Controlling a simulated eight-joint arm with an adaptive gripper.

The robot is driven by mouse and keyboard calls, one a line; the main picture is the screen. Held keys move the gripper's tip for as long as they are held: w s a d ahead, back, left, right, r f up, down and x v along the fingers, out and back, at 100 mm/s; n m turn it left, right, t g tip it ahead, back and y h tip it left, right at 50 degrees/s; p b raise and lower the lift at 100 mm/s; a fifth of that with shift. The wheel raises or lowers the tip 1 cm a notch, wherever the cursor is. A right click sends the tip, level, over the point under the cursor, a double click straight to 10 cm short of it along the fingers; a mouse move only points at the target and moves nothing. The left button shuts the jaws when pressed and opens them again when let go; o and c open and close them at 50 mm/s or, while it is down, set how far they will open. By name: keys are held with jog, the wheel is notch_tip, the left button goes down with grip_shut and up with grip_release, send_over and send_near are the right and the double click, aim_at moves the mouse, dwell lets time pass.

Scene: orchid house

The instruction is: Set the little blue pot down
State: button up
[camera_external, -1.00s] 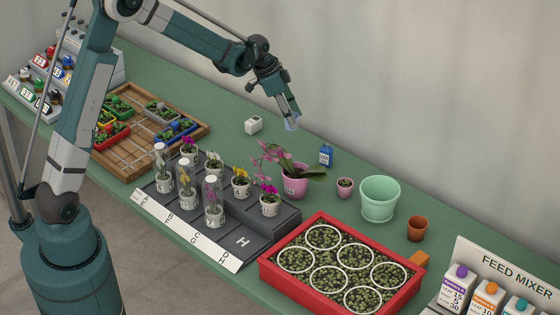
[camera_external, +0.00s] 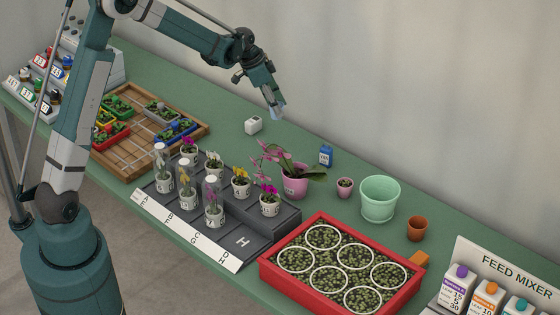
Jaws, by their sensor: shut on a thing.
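The little blue pot (camera_external: 279,114) is a small pale blue shape at the tip of my gripper (camera_external: 276,107). My gripper is shut on it and points down over the back part of the green bench. The fingers hide part of the pot.
A dark stepped rack (camera_external: 285,222) with several small potted orchids stands in front. A red tray (camera_external: 340,291) is front right. Green bench (camera_external: 222,115) near the white box is clear.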

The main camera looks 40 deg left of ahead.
jog(key=s+a+n+y, duration=0.1)
jog(key=a+n, duration=0.2)
jog(key=a, duration=2.7)
jog(key=shift+s+n+t, duration=0.2)
jog(key=shift+n+t, duration=0.1)
jog(key=shift+n, duration=0.1)
jog(key=shift+a+r, duration=0.1)
jog(key=shift+f+b, duration=0.4)
jog(key=shift+f, duration=2.7)
jog(key=shift+f, duration=1.9)
jog(key=shift+f+b, duration=0.2)
jog(key=shift+b, duration=0.2)
jog(key=o, duration=0.8)
jog(key=shift+c, duration=0.2)
